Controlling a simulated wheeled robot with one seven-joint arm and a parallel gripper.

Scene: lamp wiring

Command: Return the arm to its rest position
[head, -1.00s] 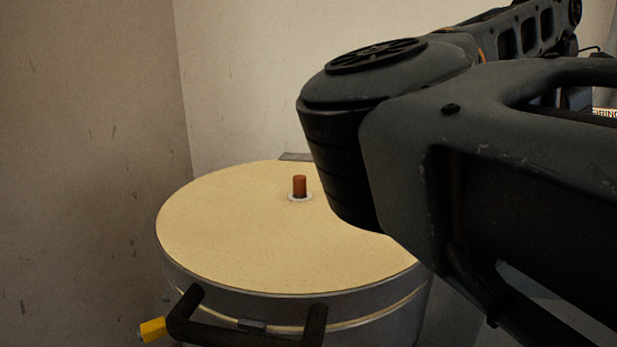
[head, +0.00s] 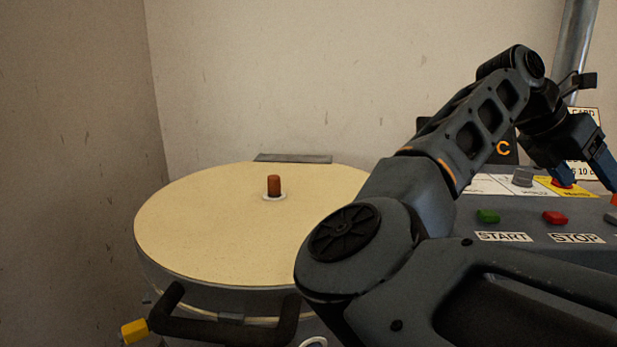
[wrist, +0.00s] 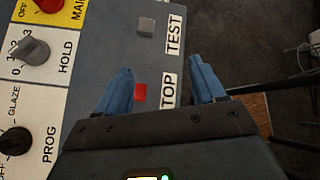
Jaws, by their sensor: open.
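My arm (head: 480,125) reaches from the lower right of the head view up and over the control panel (head: 500,215). My gripper (head: 590,178) is at the far right of that view, above the panel. In the wrist view, my gripper (wrist: 160,85) shows two blue fingers spread apart with nothing between them. The red STOP button (wrist: 139,95) lies below, close to the left finger in the picture. How high the fingers are above the panel is hard to tell.
A round drum (head: 200,235) with a pale lid, a brown peg (head: 274,186) and a dark handle (head: 225,328) stands left of my arm. The panel also has a green START button (head: 488,216) and a grey HOLD knob (wrist: 32,50). A metal pole (head: 578,50) rises behind.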

